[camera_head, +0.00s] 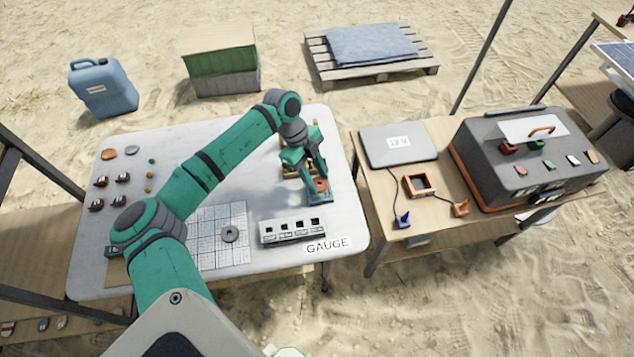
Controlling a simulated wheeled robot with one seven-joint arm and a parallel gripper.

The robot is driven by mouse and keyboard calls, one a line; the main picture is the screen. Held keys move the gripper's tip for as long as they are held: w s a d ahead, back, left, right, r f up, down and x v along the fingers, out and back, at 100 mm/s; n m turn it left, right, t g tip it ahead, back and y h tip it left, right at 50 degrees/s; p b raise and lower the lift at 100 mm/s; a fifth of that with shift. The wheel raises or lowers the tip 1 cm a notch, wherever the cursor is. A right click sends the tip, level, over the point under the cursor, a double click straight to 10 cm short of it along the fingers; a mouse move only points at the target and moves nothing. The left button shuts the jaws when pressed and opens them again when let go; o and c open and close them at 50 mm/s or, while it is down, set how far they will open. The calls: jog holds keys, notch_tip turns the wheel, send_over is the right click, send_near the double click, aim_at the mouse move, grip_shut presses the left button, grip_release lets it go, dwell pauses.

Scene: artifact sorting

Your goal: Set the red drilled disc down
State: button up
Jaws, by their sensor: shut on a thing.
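My gripper (317,194) is at the right part of the white table (345,215), pointing down. It is shut on the red drilled disc (320,184), an orange-red piece that shows between the fingers. The arm covers part of the disc. I cannot tell whether the disc touches what is below it. A tan rack or frame (290,163) stands just behind the gripper, partly hidden by it.
A white gauge block (291,231) with square holes stands in front of the gripper. A grey drilled disc (230,234) lies on a gridded sheet (207,255). Small dark pieces (123,178) lie at the left. A wooden table with a grey case (480,150) stands right.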

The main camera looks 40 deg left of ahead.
aim_at(315, 180)
jog(key=shift+w+f, duration=0.2)
jog(key=shift+f, duration=0.05)
jog(key=shift+a+f, duration=0.1)
jog(key=shift+f, duration=1.5)
jog(key=shift+w, duration=0.1)
jog(key=o, duration=1)
jog(key=shift+f, duration=0.1)
jog(key=shift+c, duration=0.2)
jog(key=shift+o, duration=0.9)
jog(key=v, duration=1.2)
